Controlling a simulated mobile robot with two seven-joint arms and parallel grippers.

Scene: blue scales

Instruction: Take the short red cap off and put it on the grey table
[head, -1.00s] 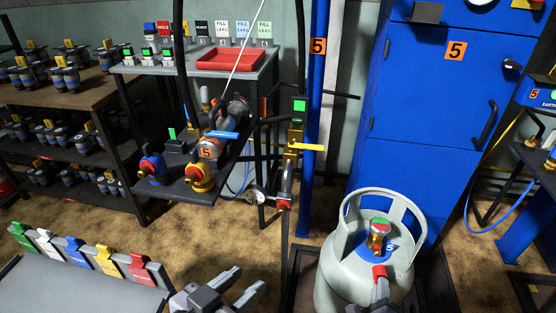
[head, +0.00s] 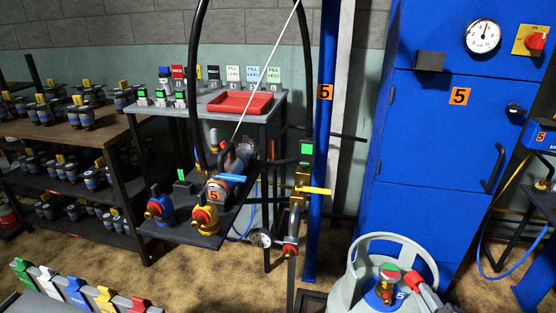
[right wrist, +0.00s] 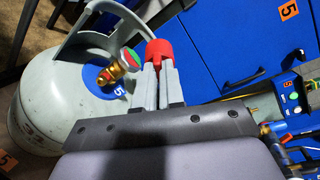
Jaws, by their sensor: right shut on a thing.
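The short red cap (head: 413,281) is between the fingers of my right gripper (head: 430,297), at the right of the brass cylinder valve (head: 386,289). In the right wrist view the cap (right wrist: 158,50) sits at the tips of the shut right fingers (right wrist: 158,78). The valve (right wrist: 115,70), with its green and red top, stands to the left, and the cap looks apart from it. The grey gas cylinder (head: 362,283) is under the valve. A grey table (head: 25,304) with coloured tags is cut off at the bottom left. My left gripper is out of view.
A grey stand with a red tray (head: 240,103) and several fittings is at the centre. A yellow-handled valve and a pressure gauge (head: 261,238) are on the pipe beside it. A blue cabinet (head: 430,150) stands behind the cylinder. Brown floor lies between the stand and the tagged table.

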